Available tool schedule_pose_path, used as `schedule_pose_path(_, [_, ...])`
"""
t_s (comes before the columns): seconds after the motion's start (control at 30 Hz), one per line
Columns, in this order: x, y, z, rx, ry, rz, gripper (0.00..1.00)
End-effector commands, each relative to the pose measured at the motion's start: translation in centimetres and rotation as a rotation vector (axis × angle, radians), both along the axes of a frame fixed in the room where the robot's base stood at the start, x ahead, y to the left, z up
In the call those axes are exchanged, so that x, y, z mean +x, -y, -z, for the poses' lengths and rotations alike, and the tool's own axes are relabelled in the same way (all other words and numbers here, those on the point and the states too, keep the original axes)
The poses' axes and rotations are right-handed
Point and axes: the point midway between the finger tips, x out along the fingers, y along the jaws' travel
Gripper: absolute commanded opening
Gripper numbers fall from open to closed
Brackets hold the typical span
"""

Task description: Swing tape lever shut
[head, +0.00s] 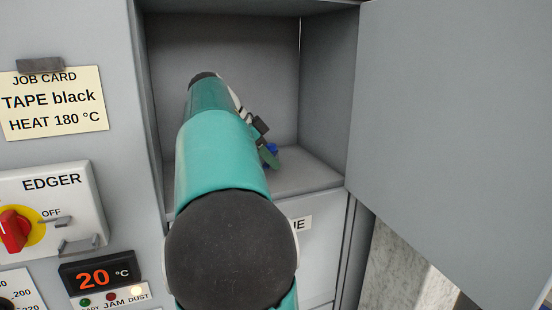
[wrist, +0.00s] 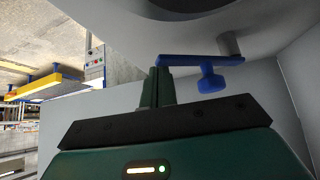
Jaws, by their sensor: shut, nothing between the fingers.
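The blue tape lever (wrist: 205,60) shows in the wrist view as a flat bar with a round knob (wrist: 211,81). Its right end meets a grey post (wrist: 228,44). My gripper (wrist: 160,75) is shut and empty, its green fingertips at the bar's left end. I cannot tell whether they touch it. In the head view my arm reaches into an open grey compartment and hides much of it. Only a bit of the blue lever (head: 271,149) shows there, beside my gripper (head: 268,158).
The compartment's floor (head: 310,172) and right wall are bare. A large grey door (head: 455,130) stands open at the right. A job card (head: 52,103) reads "TAPE black, HEAT 180 °C". The edger switch (head: 15,230) and a 20 °C display (head: 97,276) are at left.

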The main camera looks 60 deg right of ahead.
Motion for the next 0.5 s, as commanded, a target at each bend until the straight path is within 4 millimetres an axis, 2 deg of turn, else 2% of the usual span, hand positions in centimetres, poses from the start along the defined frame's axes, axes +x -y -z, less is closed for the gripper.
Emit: schedule_pose_path(0.5, [3.8, -0.4, 0.0, 0.000, -0.001, 0.001, 0.00])
